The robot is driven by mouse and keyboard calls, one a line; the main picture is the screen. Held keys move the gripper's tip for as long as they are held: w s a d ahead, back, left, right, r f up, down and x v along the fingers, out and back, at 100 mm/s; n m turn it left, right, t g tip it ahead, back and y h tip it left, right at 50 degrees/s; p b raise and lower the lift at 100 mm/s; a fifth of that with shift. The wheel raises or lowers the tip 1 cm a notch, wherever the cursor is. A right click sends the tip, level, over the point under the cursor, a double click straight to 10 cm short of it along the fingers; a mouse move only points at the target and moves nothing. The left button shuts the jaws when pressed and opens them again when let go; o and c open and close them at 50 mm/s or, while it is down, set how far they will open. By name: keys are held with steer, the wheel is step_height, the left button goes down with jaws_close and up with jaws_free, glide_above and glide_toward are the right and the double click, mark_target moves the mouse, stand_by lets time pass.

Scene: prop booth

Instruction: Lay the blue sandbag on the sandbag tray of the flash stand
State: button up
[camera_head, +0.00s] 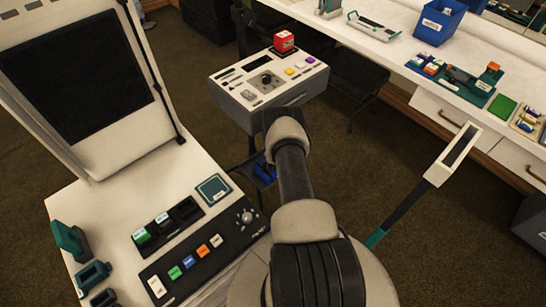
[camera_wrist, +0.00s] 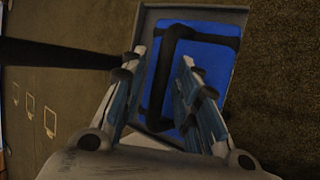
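The blue sandbag (camera_wrist: 208,62) lies flat inside the grey rim of the tray (camera_wrist: 192,13) in the wrist view. A dark strap crosses it. My gripper (camera_wrist: 163,58) is open over the bag, its fingers apart on either side of the strap; I cannot tell whether they touch the bag. In the head view, the flash stand's light control box (camera_head: 268,88) stands beyond my arm. Something blue (camera_head: 265,172) shows low beside my arm, partly hidden; I cannot tell there whether it is bag or finger. My gripper is mostly hidden behind my arm in the head view.
A white console (camera_head: 75,200) with buttons and a dark screen stands at left. A long white counter (camera_head: 395,75) with a blue bin (camera_head: 440,22) runs along the upper right. A dark bar (camera_wrist: 60,52) extends left of the tray. Brown carpet (camera_head: 345,165) is open at right of my arm.

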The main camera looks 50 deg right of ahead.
steer(key=p+v, duration=0.5)
steer(key=v, duration=0.7)
stand_by(0.6)
